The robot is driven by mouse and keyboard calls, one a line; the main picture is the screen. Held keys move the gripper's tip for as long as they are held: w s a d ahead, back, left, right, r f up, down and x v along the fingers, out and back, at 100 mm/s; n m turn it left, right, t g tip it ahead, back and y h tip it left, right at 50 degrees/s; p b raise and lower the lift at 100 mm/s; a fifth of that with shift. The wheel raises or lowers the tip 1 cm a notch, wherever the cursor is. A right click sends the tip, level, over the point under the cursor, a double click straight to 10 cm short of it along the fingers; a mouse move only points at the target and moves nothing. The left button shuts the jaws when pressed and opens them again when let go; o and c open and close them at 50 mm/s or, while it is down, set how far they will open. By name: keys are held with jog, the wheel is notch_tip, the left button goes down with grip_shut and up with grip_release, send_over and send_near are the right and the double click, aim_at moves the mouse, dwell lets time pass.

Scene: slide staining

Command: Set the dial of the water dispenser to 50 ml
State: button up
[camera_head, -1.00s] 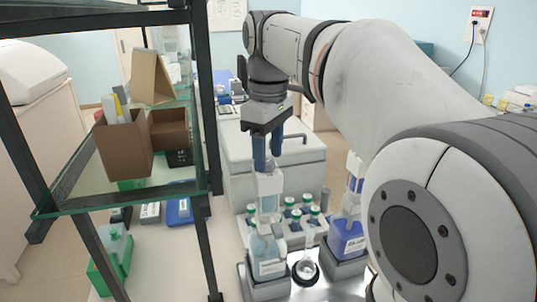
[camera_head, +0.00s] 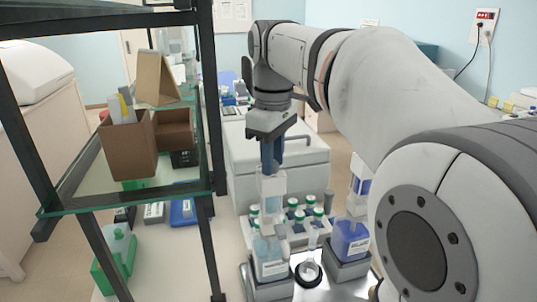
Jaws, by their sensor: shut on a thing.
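The water dispenser (camera_head: 270,248) is a clear bottle with a white label and a tall translucent head. It stands on a grey base in the lower middle of the head view. My gripper (camera_head: 271,166) points straight down at the top of this head, its blue-grey fingers shut on the dial there. The fingers now appear nearly one behind the other. The dial is hidden by the fingers, and its marks and setting are too small to read.
A dispenser with blue liquid (camera_head: 349,238) stands to the right. A small glass vessel (camera_head: 308,271) is between them. A rack of green-capped bottles (camera_head: 293,213) is close behind. A glass shelf (camera_head: 85,198) with a dark frame and brown boxes is at left.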

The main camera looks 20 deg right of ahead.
jog(key=shift+m, duration=0.4)
jog(key=m+p, duration=0.1)
jog(key=m, duration=0.2)
jog(key=shift+m, duration=0.3)
jog(key=shift+a+m+p, duration=0.15)
jog(key=shift+m+p, duration=0.5)
jog(key=shift+m, duration=1.55)
jog(key=o, duration=1)
jog(key=shift+r, duration=0.1)
notch_tip(320, 180, up, 8)
jog(key=shift+f, duration=0.2)
